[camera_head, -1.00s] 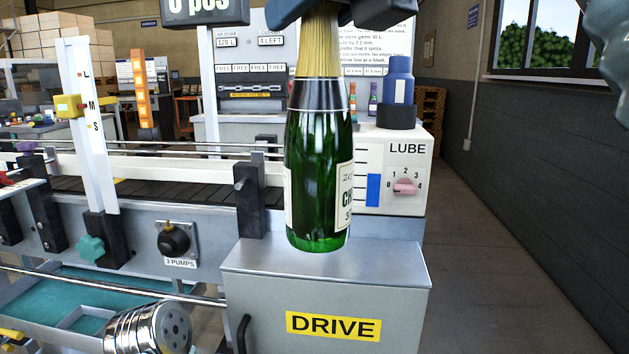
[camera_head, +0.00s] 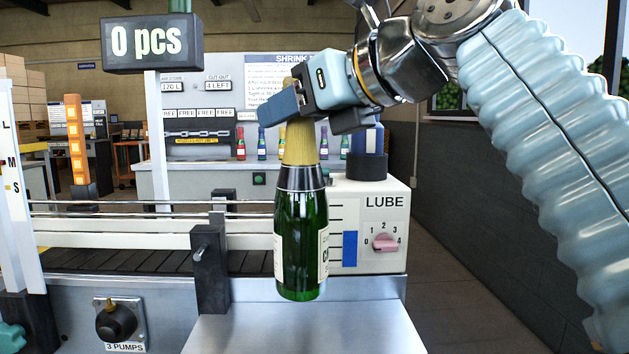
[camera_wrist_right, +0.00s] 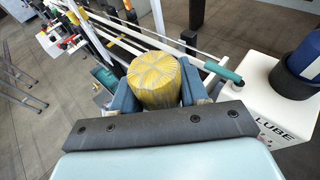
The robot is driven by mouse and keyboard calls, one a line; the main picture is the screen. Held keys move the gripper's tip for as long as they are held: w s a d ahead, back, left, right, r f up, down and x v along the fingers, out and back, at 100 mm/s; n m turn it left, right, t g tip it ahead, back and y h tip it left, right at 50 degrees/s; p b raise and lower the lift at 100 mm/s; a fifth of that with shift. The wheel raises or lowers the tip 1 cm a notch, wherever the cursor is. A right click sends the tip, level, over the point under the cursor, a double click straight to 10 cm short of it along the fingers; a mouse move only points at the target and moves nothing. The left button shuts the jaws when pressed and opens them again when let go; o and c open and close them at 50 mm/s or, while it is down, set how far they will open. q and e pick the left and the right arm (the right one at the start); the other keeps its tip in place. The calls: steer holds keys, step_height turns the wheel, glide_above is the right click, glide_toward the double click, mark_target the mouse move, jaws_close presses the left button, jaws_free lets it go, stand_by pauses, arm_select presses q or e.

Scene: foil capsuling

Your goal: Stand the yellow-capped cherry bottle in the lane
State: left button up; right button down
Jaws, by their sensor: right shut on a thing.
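The green cherry bottle (camera_head: 301,232) hangs upright with a gold-yellow foil cap on its neck and a pale label. My right gripper (camera_head: 301,103) is shut on the capped neck near its top. In the right wrist view the round yellow cap (camera_wrist_right: 155,78) sits between the two blue fingers of the right gripper (camera_wrist_right: 160,95). The lane is the dark conveyor (camera_head: 130,262) with metal rails, to the left of the bottle. The bottle's base overlaps the back edge of the steel drive housing (camera_head: 300,330); I cannot tell the gap below it. My left gripper is not in view.
The white LUBE box (camera_head: 375,255) with a blue-and-black container (camera_head: 367,165) stands just right of the bottle. A dark rail post (camera_head: 211,270) stands left of it. The conveyor's visible stretch looks clear.

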steer(key=w+d+f, duration=0.3)
steer(key=w+f, duration=0.1)
steer(key=f, duration=0.5)
steer(key=shift+w, duration=0.1)
steer(key=shift+f, duration=0.15)
steer(key=c, duration=0.6)
jaws_free()
